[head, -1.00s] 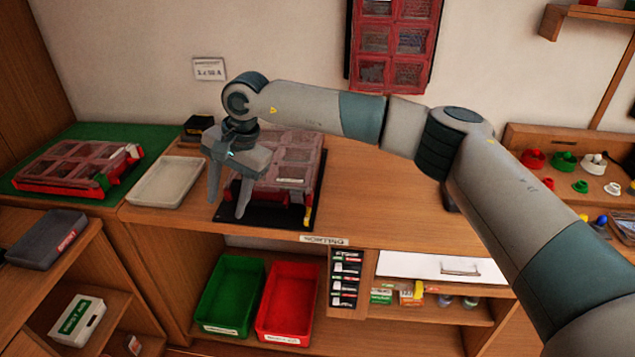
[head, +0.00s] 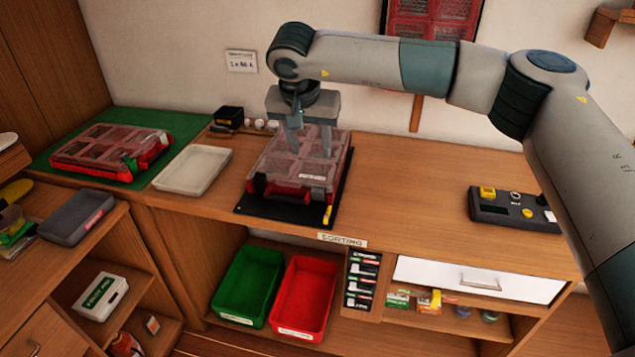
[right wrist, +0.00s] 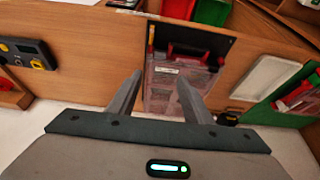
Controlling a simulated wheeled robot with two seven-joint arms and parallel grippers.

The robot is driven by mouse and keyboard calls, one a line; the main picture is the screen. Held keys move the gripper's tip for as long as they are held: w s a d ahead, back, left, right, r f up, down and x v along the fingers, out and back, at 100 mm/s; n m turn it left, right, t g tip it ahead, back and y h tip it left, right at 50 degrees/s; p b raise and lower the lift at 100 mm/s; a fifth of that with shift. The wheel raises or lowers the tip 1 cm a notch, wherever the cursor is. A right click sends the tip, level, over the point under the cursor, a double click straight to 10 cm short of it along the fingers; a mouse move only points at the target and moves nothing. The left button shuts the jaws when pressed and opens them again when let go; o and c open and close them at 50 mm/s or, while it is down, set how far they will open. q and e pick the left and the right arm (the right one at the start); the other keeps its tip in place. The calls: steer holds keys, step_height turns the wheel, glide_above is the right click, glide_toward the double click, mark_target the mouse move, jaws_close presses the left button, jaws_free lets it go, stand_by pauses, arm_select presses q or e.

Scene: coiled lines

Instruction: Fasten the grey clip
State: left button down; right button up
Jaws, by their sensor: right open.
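A case with a clear, compartmented lid and red body (head: 300,172) lies on a black mat (head: 270,214) on the wooden counter. A yellow piece (head: 327,214) shows at its front right corner. A dark piece sits at its front left corner, but I cannot tell whether it is the grey clip or how it is set. My right gripper (head: 311,152) is open and empty, pointing down over the case's lid. In the right wrist view, the case (right wrist: 172,92) shows beyond and between the open fingers (right wrist: 159,78). My left gripper is out of view.
A pale tray (head: 193,170) and a second red case (head: 112,150) on a green mat lie to the left. A small black box (head: 229,116) stands behind. A dark control box (head: 513,210) sits at right; the counter between is clear. Green and red bins are below.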

mark_target(318, 189)
steer(key=p+x, duration=0.5)
steer(key=x, duration=1)
steer(key=shift+f, duration=0.3)
steer(key=shift+w+f+p, duration=0.25)
steer(key=shift+f+p, duration=0.15)
steer(key=shift+f, duration=0.15)
